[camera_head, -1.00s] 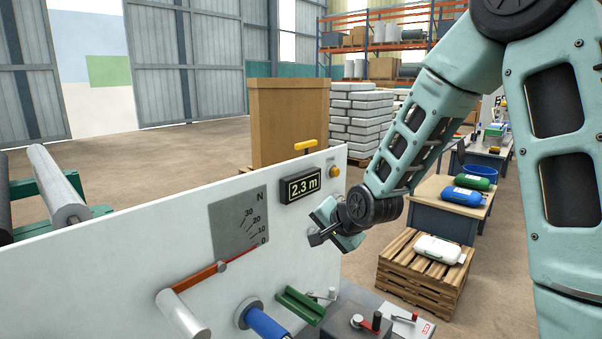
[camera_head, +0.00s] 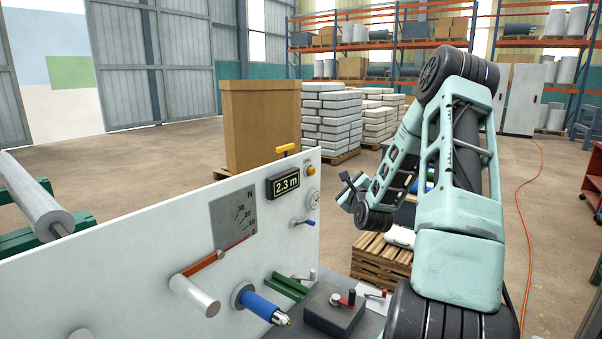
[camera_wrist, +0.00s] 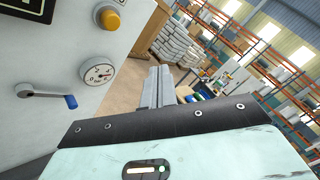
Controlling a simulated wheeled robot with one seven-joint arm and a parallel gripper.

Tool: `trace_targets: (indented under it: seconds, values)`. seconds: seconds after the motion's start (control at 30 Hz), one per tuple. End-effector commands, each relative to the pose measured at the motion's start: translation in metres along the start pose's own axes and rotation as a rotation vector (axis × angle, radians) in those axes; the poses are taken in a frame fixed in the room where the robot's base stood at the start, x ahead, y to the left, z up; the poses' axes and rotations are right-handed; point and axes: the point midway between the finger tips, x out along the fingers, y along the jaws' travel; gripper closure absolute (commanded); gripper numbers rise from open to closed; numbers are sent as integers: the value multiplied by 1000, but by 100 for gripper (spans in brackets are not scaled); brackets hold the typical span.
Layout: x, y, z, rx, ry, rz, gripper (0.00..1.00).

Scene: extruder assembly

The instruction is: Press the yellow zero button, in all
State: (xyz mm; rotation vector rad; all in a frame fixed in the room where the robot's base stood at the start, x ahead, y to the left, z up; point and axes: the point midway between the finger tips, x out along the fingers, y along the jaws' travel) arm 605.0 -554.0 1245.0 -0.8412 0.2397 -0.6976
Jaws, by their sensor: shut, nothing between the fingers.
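The yellow zero button (camera_head: 311,170) sits on the white panel's upper right, beside the length display (camera_head: 283,184), which reads 2.3 m. In the wrist view the button (camera_wrist: 109,18) is at the upper left, with a round yellow cap on a grey collar. My gripper (camera_head: 346,180) is right of the panel in the head view, apart from the button. Its fingers show in the wrist view (camera_wrist: 158,84), shut together with nothing between them, to the right of the panel and below the button.
Below the button are a round dial (camera_wrist: 97,71) and a blue-tipped lever (camera_wrist: 70,101). A yellow handle (camera_head: 287,149) stands at the panel's top edge. A force scale (camera_head: 234,219) and blue-handled part (camera_head: 262,306) are on the panel.

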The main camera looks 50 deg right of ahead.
Motion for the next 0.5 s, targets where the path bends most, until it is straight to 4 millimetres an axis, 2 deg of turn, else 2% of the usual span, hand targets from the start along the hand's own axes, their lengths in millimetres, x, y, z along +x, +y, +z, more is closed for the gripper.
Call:
trace_targets:
  seconds: [0.33,0.5]
  values:
    - [1,0,0,0,0,-1,100]
    - [8,6,6,0,-1,0,100]
